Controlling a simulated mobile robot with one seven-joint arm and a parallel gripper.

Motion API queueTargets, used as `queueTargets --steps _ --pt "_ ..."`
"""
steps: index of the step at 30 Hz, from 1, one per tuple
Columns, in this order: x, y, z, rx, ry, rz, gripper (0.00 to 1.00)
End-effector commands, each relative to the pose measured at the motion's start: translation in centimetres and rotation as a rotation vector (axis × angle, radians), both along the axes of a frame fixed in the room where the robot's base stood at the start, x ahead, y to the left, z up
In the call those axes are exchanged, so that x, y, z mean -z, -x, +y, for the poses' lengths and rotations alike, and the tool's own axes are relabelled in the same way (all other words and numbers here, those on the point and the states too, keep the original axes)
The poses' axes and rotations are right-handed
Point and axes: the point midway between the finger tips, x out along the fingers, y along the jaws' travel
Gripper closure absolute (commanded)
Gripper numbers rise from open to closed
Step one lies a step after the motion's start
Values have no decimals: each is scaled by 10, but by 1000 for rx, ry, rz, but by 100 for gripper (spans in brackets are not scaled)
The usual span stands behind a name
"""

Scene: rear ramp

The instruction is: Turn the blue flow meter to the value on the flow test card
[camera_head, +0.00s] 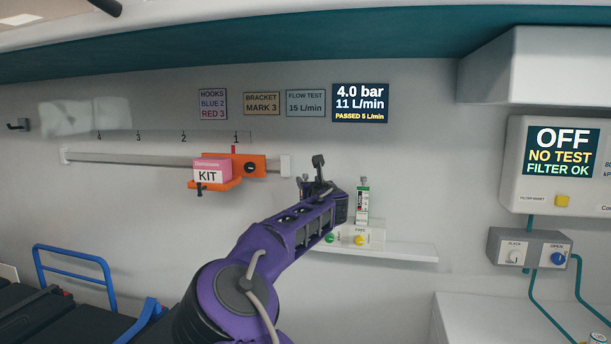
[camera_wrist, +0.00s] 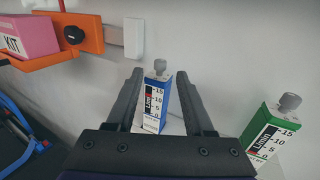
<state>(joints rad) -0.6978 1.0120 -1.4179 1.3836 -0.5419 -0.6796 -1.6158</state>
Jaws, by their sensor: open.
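The flow test card (camera_head: 305,103) on the wall reads 15 L/min. The blue flow meter (camera_wrist: 165,97) stands upright between my fingers in the wrist view, with a grey knob (camera_wrist: 160,66) on top. Its scale shows 15, 10, 5 and 0; its indicated value is too small to tell. In the head view my gripper hides it. My gripper (camera_wrist: 159,76) is open, its fingers on either side of the meter with gaps visible; it also shows in the head view (camera_head: 316,180). A green flow meter (camera_wrist: 262,138) stands to the right, also in the head view (camera_head: 362,206).
A dark display (camera_head: 360,103) reads 4.0 bar, 11 L/min, PASSED 5 L/min. The meters stand above a white shelf (camera_head: 410,252) with green and yellow knobs. An orange bracket (camera_head: 245,164) holding a pink kit box (camera_head: 212,170) sits on a rail to the left.

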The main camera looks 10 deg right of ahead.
Motion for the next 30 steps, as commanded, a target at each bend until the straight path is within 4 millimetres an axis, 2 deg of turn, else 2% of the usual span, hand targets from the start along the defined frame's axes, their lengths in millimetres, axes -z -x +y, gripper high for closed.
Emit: queueTargets --steps 6,12,25,26,30 --pt "-1 -33 1 0 2 1 47" --pt "-1 -51 2 1 2 0 47" --pt "0 -57 3 0 -1 0 47" --pt "0 -57 3 0 0 0 51" --pt "0 -57 3 0 0 0 76"
